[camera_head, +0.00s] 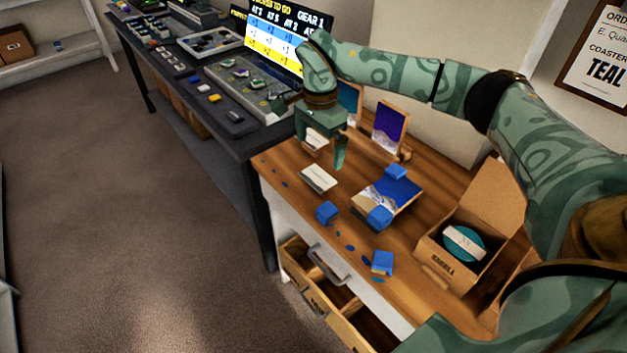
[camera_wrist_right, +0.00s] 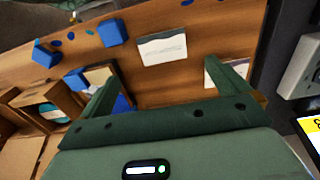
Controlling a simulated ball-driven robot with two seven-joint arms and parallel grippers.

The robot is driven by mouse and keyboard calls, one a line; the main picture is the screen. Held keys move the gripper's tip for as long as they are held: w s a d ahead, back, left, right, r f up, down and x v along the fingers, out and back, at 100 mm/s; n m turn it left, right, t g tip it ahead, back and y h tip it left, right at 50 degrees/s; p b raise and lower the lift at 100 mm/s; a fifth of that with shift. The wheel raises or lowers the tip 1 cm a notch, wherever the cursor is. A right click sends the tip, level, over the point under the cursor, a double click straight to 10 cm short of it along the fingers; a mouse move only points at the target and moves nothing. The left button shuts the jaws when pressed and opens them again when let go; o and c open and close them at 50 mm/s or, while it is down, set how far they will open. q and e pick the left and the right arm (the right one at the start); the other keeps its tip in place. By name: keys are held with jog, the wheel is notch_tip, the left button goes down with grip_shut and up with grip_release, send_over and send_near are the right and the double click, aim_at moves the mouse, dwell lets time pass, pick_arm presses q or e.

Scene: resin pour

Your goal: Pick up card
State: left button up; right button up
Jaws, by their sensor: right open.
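A white card (camera_head: 319,178) with faint writing lies on the wooden worktop near its left edge. In the right wrist view the card (camera_wrist_right: 162,48) lies flat, ahead of and between the fingers, with wood visible around it. A second pale card (camera_head: 314,141) is farther back, partly hidden by my right gripper (camera_head: 322,150). In the right wrist view this second card (camera_wrist_right: 212,76) is partly behind a finger. My right gripper is open and empty above the worktop, its fingers pointing down, apart from the first card. My left gripper is not in view.
Blue blocks (camera_head: 326,212) and a blue-and-white picture panel (camera_head: 399,193) lie right of the card. An open cardboard box (camera_head: 437,261) holds a teal disc (camera_head: 465,243). Open drawers (camera_head: 318,297) stick out in front. A dark bench (camera_head: 236,143) stands left.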

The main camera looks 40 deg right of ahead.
aim_at(317, 177)
jog(key=f, duration=0.3)
jog(key=shift+d, duration=0.35)
jog(key=shift+f+b, duration=0.2)
jog(key=shift+b, duration=0.1)
jog(key=shift+a+f, duration=0.1)
jog(key=shift+f, duration=0.15)
jog(key=f, duration=0.1)
jog(key=f+b, duration=0.1)
jog(key=f, duration=0.1)
jog(key=f+b, duration=0.1)
jog(key=shift+w+a+f, duration=0.15)
jog(key=shift+w+f, duration=0.15)
jog(key=shift+f, duration=0.1)
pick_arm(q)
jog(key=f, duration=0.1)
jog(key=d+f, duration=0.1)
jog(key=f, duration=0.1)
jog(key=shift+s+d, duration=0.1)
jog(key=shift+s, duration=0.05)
pick_arm(e)
jog(key=shift+r, duration=0.2)
jog(key=shift+s, duration=0.1)
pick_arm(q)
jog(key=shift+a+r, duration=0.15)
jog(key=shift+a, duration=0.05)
pick_arm(e)
jog(key=shift+f, duration=0.25)
jog(key=c, duration=0.8)
